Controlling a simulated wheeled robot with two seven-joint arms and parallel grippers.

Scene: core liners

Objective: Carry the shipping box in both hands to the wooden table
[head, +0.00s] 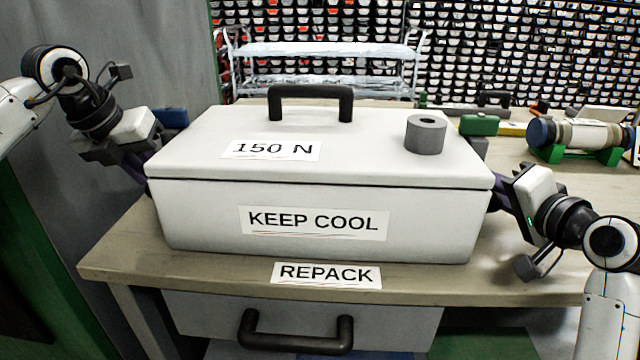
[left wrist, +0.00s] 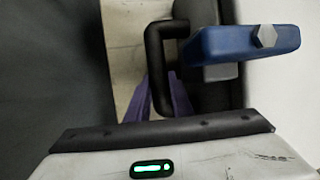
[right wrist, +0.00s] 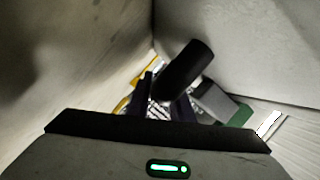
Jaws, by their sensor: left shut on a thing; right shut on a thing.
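The shipping box (head: 200,220) is a white lidded case with a "KEEP COOL" label, a "150 N" label and a black top handle. It sits level at the wooden table (head: 120,262), over its "REPACK" label; I cannot tell whether its base touches the top. My left gripper (head: 146,165) is shut on the box's left side handle; that black handle (left wrist: 153,60) shows in the left wrist view between purple fingers. My right gripper (head: 497,196) is shut at the right side, on a black handle (right wrist: 187,68) in the right wrist view. The box hides most fingertips.
A grey ring (head: 426,134) stands on the lid at right. A capped core tube (head: 580,134) lies in a green cradle on the table's right. A drawer with a black handle (head: 295,335) is below the top. A wire cart (head: 325,55) and bin wall stand behind.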

